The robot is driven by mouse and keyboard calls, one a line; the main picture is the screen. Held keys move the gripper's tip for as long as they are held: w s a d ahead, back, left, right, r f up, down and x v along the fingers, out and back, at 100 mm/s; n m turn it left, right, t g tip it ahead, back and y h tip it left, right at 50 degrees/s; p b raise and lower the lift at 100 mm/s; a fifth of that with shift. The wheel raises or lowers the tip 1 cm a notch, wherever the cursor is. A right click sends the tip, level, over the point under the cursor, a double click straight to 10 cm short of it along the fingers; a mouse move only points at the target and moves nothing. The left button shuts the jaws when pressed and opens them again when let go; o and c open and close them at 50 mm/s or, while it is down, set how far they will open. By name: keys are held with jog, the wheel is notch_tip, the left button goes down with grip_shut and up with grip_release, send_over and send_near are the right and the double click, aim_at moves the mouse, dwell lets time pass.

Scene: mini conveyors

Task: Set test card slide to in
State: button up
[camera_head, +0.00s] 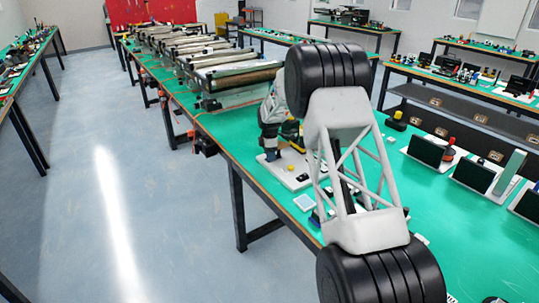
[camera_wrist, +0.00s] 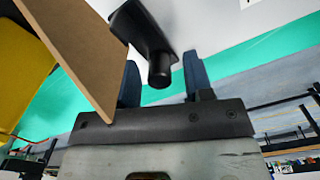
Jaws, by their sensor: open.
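In the wrist view my gripper (camera_wrist: 162,75) is open, with one dark blue finger on each side of a black round knob (camera_wrist: 159,72). The knob stands out from a black plate (camera_wrist: 143,27), and I see no clear contact with either finger. A flat tan panel (camera_wrist: 75,45) is at the left, close to the left finger. I cannot tell for sure which part is the test card slide or how it is set. In the head view my gripper (camera_head: 271,155) is low over a white base plate (camera_head: 289,178); my arm hides part of this.
A yellow part (camera_wrist: 22,65) is at the wrist view's left edge. In the head view, roller conveyors (camera_head: 240,77) stand behind on the green table (camera_head: 225,125). Black-screened devices (camera_head: 430,152) stand to the right. A small pale square (camera_head: 304,202) lies near the table's front edge.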

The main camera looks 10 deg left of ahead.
jog(key=shift+f, duration=0.1)
grip_shut()
jog(key=shift+w+d, duration=2.7)
jog(key=shift+c, duration=1.1)
grip_release()
jog(key=shift+d, duration=0.1)
jog(key=shift+o, duration=1.1)
jog(key=shift+r, duration=3.9)
